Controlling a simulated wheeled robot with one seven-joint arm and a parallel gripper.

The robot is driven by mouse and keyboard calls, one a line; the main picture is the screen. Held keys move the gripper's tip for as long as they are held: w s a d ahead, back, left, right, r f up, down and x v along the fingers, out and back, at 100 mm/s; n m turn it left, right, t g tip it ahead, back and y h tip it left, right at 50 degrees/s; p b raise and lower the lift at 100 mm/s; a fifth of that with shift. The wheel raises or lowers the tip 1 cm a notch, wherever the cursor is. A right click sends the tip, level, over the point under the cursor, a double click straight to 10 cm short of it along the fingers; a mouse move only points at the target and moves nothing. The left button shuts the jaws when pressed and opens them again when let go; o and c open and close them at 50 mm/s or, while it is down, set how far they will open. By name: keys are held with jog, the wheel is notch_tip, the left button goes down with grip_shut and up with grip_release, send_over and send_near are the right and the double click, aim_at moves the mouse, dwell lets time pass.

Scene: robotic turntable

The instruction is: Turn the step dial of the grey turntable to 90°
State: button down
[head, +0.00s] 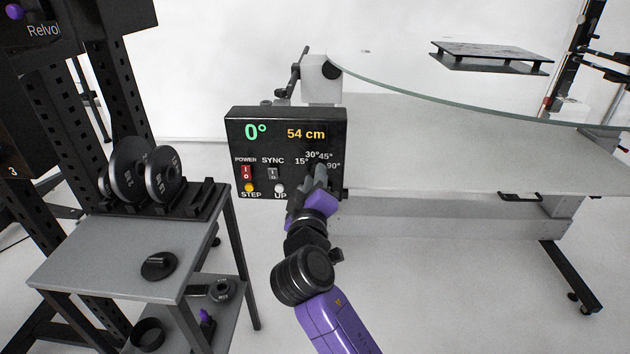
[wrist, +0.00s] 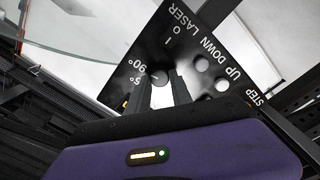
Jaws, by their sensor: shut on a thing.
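The black control box (head: 240,150) of the grey turntable (head: 440,170) shows a green 0° and an orange 54 cm in the head view. Angle labels 15°, 30°, 45° and 90° surround the step dial, which my gripper hides there. In the wrist view, the dial (wrist: 159,77) is a dark round knob with a small white mark, near the 90° label; its exact setting is unclear. My gripper (head: 321,170) is at the lower right of the panel, shut on the dial, with its two dark fingers also in the wrist view (wrist: 162,84).
A red power switch (head: 247,172), a sync switch (head: 272,174) and yellow and white buttons sit left of my gripper. A glass disc (head: 480,95) extends at right, carrying a black platform (head: 490,50). A grey cart (head: 110,250) with black weights stands at left.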

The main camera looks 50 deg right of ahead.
jog(key=shift+f, duration=0.1)
jog(key=c, duration=1.1)
grip_release()
jog(key=shift+c, duration=0.2)
jog(key=v, duration=0.8)
jog(key=shift+p, duration=0.4)
jog(key=shift+w, duration=0.1)
